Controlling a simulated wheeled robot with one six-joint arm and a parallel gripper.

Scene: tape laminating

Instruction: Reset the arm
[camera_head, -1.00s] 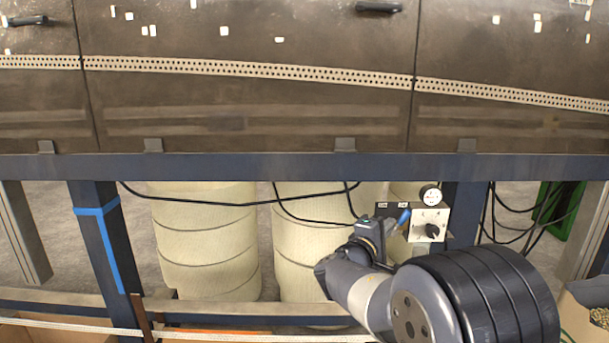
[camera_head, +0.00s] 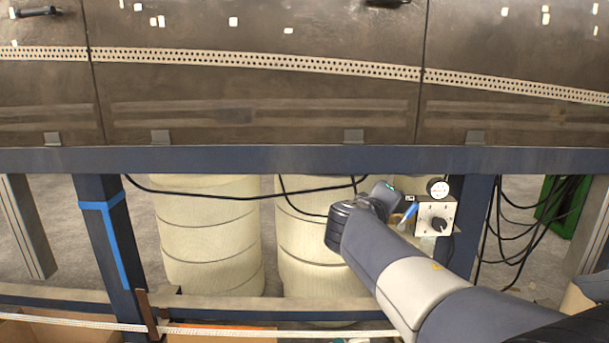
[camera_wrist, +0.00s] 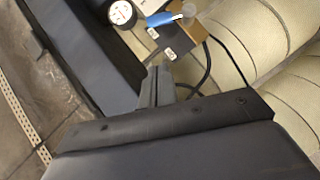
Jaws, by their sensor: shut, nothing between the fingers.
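My arm reaches in from the lower right of the head view, and its wrist is in front of the pale drums, just left of a small control box (camera_head: 436,217). In the wrist view my gripper (camera_wrist: 158,72) shows as two grey fingers shut together with nothing between them. The control box has a round gauge (camera_head: 438,188), a black knob and a blue handle (camera_head: 411,211). In the wrist view the gauge (camera_wrist: 121,13) and the blue handle (camera_wrist: 160,19) appear just beyond the fingertips. My fingers are hard to make out in the head view.
A dark panelled casing (camera_head: 260,90) with a perforated strip (camera_head: 250,62) spans the top, above a blue beam (camera_head: 250,160). Pale drums (camera_head: 210,235) stand below it. Black cables (camera_head: 515,240) hang at the right. A blue post (camera_head: 110,240) stands at the left.

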